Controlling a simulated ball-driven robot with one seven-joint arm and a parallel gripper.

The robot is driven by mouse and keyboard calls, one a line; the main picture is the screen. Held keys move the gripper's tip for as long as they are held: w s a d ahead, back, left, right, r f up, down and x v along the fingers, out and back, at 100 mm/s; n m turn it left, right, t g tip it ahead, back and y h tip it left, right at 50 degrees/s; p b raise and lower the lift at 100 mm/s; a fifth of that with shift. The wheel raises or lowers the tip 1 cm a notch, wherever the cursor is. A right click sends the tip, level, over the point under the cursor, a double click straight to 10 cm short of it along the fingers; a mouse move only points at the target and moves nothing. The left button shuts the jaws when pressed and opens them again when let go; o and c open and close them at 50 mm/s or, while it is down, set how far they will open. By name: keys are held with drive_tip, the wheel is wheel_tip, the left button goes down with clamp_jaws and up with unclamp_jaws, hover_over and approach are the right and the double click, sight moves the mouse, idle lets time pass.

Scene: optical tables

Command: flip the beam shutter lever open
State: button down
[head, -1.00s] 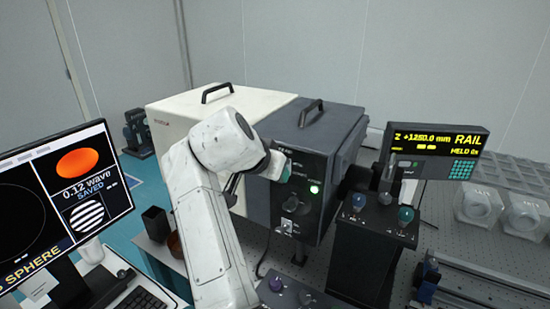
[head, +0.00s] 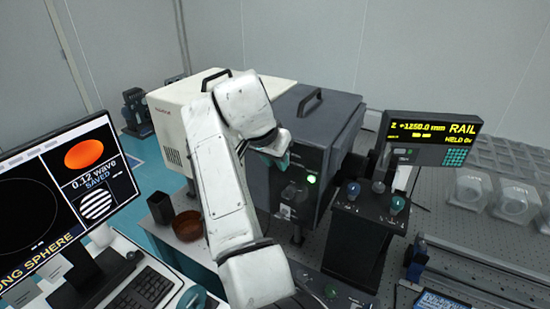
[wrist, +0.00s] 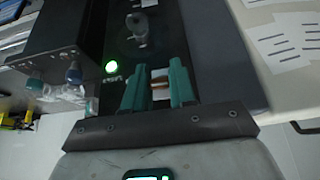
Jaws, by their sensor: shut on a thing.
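The beam shutter panel is the dark front of the grey box (head: 326,135), with a lit green lamp (head: 311,179) and a dark knob (head: 290,194). My gripper (head: 276,157) is at the panel's upper left in the head view, where my wrist hides the lever. The lever's exact angle cannot be told.
A cream box (head: 172,110) adjoins the grey box on the left. A black control stand (head: 358,238) with coloured knobs and a yellow-lettered display (head: 432,134) stand to the right. A monitor (head: 70,190), keyboard (head: 145,293) and brown bowl (head: 187,226) are on the left.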

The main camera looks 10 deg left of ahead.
drive_tip(key=c, duration=0.9)
unclamp_jaws()
drive_tip(key=b+v, duration=0.3)
drive_tip(key=v, duration=0.7)
drive_tip(key=shift+s+r, duration=0.2)
drive_tip(key=shift+r, duration=0.15)
